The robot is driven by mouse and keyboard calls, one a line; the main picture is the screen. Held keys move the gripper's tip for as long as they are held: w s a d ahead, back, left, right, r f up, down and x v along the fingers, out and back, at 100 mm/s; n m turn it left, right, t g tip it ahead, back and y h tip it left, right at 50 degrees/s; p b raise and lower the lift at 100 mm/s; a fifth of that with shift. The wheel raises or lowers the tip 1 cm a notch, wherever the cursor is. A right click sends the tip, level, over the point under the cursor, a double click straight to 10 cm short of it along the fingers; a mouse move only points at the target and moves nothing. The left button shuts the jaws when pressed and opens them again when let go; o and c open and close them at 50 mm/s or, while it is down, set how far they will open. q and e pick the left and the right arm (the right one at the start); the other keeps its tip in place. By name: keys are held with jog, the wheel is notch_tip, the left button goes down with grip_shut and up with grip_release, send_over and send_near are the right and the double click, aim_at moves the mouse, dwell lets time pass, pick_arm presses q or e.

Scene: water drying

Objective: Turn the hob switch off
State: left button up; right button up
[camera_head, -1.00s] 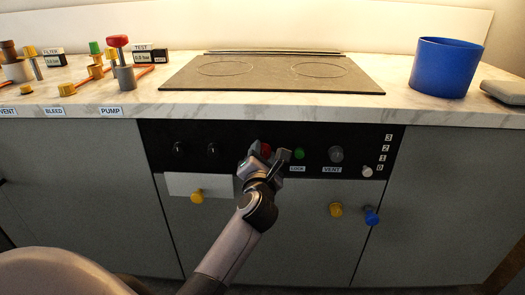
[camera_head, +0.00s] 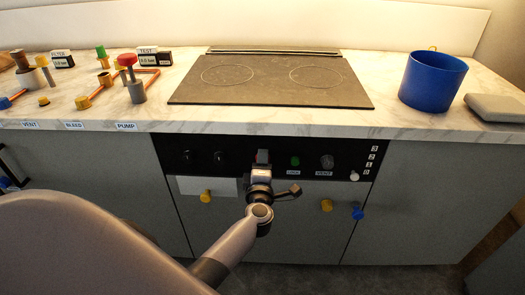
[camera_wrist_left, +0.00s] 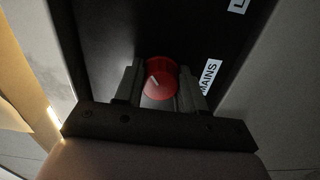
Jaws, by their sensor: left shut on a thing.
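The hob switch shows as a red round knob (camera_wrist_left: 160,82) with a pale pointer mark, beside a "MAINS" label, in the left wrist view. My left gripper (camera_head: 262,165) reaches up to the panel there. In the wrist view its two fingers (camera_wrist_left: 160,88) stand on either side of the red knob, shut on it. The gripper hides most of the knob in the head view. My right gripper is not in view.
The panel also has black knobs (camera_head: 219,157), a green button (camera_head: 295,161) and a grey VENT knob (camera_head: 327,161). Yellow (camera_head: 326,205) and blue (camera_head: 357,211) knobs stick out below. The cooktop (camera_head: 270,80) and a blue bucket (camera_head: 432,80) are above.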

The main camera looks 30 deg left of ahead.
pick_arm(q)
jog(key=shift+r+m+p, duration=0.2)
jog(key=shift+m+p, duration=0.6)
jog(key=shift+m, duration=0.2)
jog(key=m+p, duration=0.2)
jog(key=m, duration=0.1)
jog(key=shift+f, duration=0.1)
jog(key=shift+f+m+p, duration=0.1)
jog(key=shift+m+p, duration=0.65)
jog(key=shift+m, duration=0.35)
jog(key=o, duration=1.1)
jog(key=shift+c, duration=0.2)
